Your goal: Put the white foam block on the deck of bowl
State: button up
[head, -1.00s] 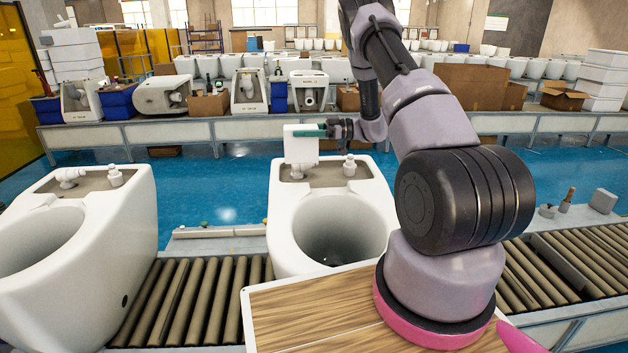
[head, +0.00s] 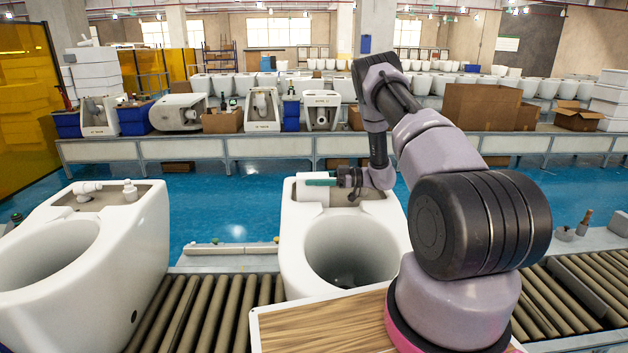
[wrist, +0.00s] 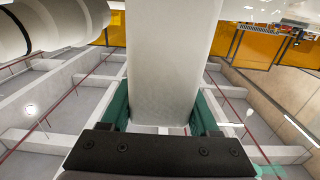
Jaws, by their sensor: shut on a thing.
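The white foam block (head: 312,190) is held upright at the left part of the deck (head: 336,200) of the middle toilet bowl (head: 300,245). My gripper (head: 322,182) is shut on it, with green fingers on its sides. In the wrist view the block (wrist: 165,65) fills the space between the two fingers. The block's lower end is level with the deck, but I cannot tell whether it touches. My arm partly hides the deck's right side and the fitting there.
A second white bowl (head: 110,255) with fittings on its deck stands at the left on the roller conveyor (head: 205,310). A wooden board (head: 325,328) lies in front of the middle bowl. A back bench (head: 200,150) carries more bowls, blue bins and boxes.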

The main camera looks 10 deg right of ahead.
jog(key=o, duration=1.3)
jog(key=shift+f, duration=0.1)
jog(key=shift+o, duration=0.2)
